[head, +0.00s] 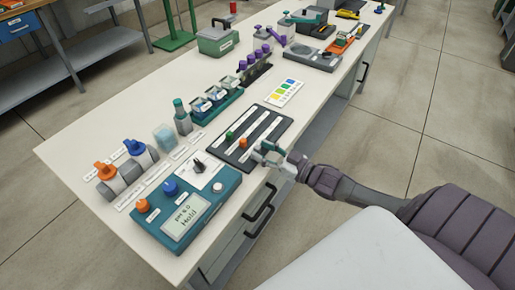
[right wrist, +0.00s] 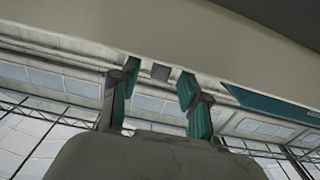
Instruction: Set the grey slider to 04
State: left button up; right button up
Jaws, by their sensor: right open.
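The slider panel (head: 250,140) is a dark plate with pale slots near the table's front edge. A green knob (head: 229,134) and an orange knob (head: 243,142) show on it. I cannot make out the grey slider; my right gripper (head: 264,153) covers the near right part of the panel. That gripper is open, just at the panel's front edge. In the right wrist view its two teal-padded fingers (right wrist: 155,100) stand apart, with a small grey block (right wrist: 160,72) beyond the gap; I cannot tell what it is. My left gripper is not in view.
A teal meter box (head: 187,213) with knobs and a display stands left of the panel. A colour chart (head: 285,92) lies behind it, and a rack of small vials (head: 215,103) stands to the left. Drawer handles (head: 258,212) jut from the table front.

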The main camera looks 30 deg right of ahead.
jog(key=shift+x, duration=1.15)
grip_shut()
